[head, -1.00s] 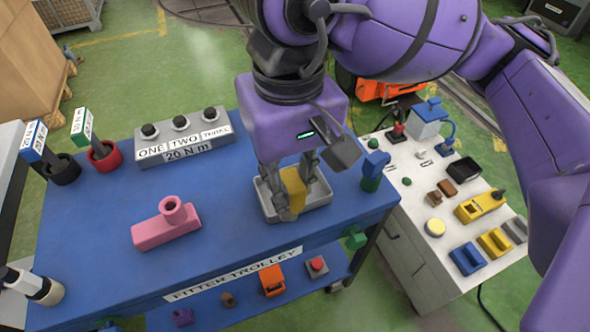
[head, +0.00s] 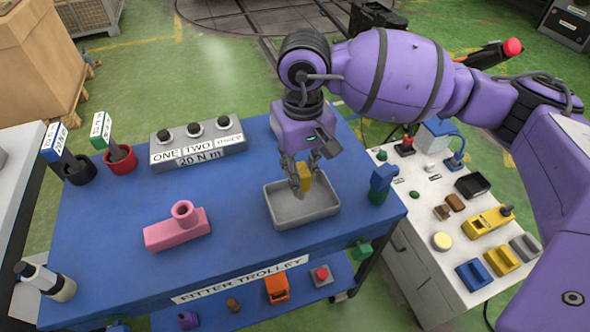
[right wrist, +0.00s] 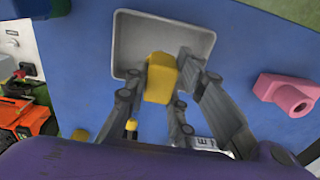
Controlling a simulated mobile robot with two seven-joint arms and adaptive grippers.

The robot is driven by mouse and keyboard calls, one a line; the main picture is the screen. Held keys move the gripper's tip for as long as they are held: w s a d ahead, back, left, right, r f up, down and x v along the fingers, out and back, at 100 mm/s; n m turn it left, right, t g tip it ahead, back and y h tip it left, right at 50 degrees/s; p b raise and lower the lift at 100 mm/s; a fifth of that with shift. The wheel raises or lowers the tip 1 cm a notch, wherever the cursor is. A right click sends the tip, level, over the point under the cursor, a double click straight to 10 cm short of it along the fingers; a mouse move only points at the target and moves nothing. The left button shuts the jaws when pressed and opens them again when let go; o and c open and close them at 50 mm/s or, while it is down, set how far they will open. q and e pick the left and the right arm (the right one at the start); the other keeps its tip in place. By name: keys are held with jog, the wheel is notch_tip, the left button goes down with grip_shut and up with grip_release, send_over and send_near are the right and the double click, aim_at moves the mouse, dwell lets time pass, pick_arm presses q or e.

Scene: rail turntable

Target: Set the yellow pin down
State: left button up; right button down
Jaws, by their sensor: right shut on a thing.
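The yellow pin (head: 305,180) is between the fingers of my right gripper (head: 301,182), which is shut on it. In the head view it shows over the back part of a shallow grey tray (head: 290,212) on the blue trolley top. In the right wrist view the pin (right wrist: 160,77) overlaps one edge of the tray (right wrist: 126,40), whose floor is otherwise bare. Fingers hide part of the pin, and I cannot tell whether it touches the tray. My left gripper is not in view.
A pink block with a round socket (head: 177,230) stands left of the tray. A grey box with three black knobs (head: 197,142) is behind. A blue and green piece (head: 382,185) stands close right of the tray.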

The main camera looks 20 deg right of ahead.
jog(key=shift+f, duration=1.15)
jog(key=c, duration=1.5)
grip_release()
jog(key=shift+r, duration=0.1)
notch_tip(320, 180, up, 12)
jog(key=shift+r, duration=0.25)
